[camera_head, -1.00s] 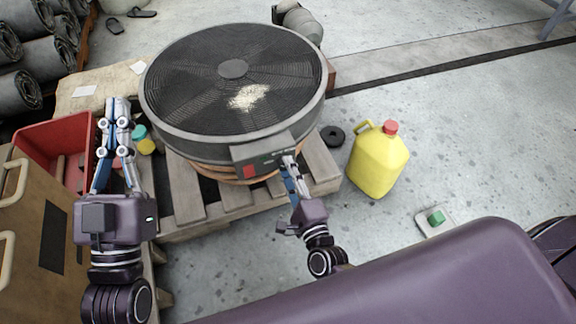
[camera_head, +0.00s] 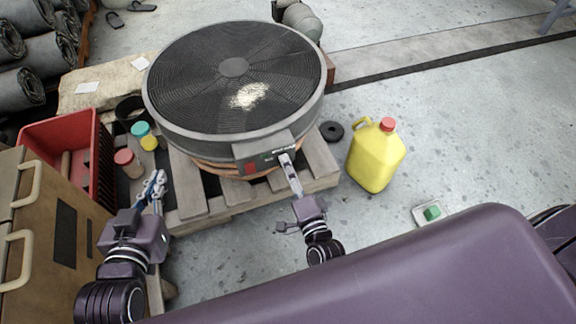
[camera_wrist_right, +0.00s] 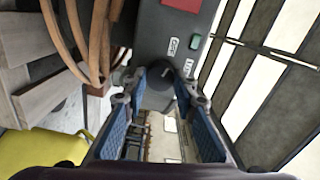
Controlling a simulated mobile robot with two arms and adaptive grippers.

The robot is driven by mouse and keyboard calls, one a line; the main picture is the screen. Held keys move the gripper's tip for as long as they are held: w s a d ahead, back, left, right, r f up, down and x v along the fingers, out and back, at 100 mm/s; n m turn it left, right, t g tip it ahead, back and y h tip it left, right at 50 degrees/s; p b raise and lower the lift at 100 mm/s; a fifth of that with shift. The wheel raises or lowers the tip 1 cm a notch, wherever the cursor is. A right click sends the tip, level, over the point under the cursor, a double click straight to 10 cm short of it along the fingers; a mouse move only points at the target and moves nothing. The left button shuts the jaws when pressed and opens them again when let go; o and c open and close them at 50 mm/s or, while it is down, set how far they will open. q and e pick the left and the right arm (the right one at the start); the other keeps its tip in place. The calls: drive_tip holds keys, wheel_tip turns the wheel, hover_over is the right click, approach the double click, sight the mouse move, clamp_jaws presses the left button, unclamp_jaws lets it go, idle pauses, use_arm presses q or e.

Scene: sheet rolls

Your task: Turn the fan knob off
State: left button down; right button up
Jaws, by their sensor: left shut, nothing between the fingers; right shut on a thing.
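The large round fan (camera_head: 233,85) lies flat on a wooden pallet, with a patch of pale bits on its grille. Its control box (camera_head: 266,155) faces me and carries a red patch (camera_head: 251,168); the box also shows in the right wrist view (camera_wrist_right: 166,30). My right gripper (camera_head: 286,159) is at the right part of this box. In the right wrist view its fingers (camera_wrist_right: 157,82) are shut on the dark round knob (camera_wrist_right: 160,74). The knob's pointer is hidden. My left gripper (camera_head: 157,182) is shut and empty, beside the pallet's left edge.
A yellow jug (camera_head: 376,157) stands on the floor right of the pallet (camera_head: 240,203). A green button box (camera_head: 432,213) lies nearer. A red crate (camera_head: 88,140), jars (camera_head: 128,162) and a brown cabinet (camera_head: 45,225) are at left.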

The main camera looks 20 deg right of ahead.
idle(0.3)
drive_tip(key=o, duration=1.2)
drive_tip(key=shift+c, duration=0.2)
drive_tip(key=s, duration=1.2)
drive_tip(key=shift+d, duration=0.15)
